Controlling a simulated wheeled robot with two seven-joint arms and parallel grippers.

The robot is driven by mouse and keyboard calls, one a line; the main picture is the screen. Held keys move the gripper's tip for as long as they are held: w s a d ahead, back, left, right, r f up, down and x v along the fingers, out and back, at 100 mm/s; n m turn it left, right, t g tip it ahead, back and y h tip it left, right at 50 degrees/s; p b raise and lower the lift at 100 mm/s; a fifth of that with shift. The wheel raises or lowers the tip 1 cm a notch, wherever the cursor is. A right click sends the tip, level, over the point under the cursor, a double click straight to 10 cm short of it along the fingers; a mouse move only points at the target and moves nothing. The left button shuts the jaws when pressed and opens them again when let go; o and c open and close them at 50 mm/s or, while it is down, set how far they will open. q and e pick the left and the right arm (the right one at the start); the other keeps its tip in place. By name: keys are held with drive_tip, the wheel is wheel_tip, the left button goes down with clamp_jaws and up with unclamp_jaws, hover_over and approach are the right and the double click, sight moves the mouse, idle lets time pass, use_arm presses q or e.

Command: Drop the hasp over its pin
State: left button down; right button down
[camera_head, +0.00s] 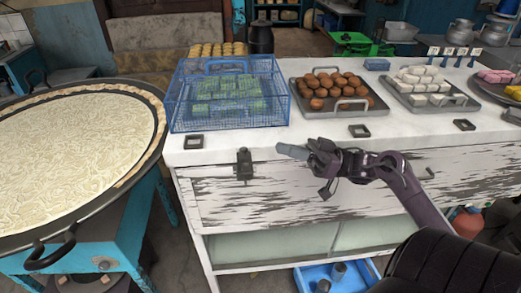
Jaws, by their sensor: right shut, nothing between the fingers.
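A dark metal hasp fitting (244,165) sits on the front of the worn white counter (330,190), just below the top edge. Its pin is too small to tell apart from the fitting. My right gripper (291,151) comes in from the right, with its grey fingertips pointing left toward the hasp. The fingers are shut and hold nothing. In the picture they are a short gap to the right of the hasp and apart from it. My left gripper is not in view.
On the counter stand a blue wire basket (180,108) with green pieces, a tray (338,109) of brown balls and a tray (462,103) of white blocks. A wide pan (158,110) of milk is at left. A blue crate (304,279) lies below.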

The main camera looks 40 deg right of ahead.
sight(244, 157)
drive_tip(key=w+a+f+p, duration=0.1)
drive_tip(key=w+a+p, duration=0.2)
drive_tip(key=a, duration=0.2)
drive_tip(key=shift+a+f, duration=0.35)
drive_tip(key=shift+f, duration=0.05)
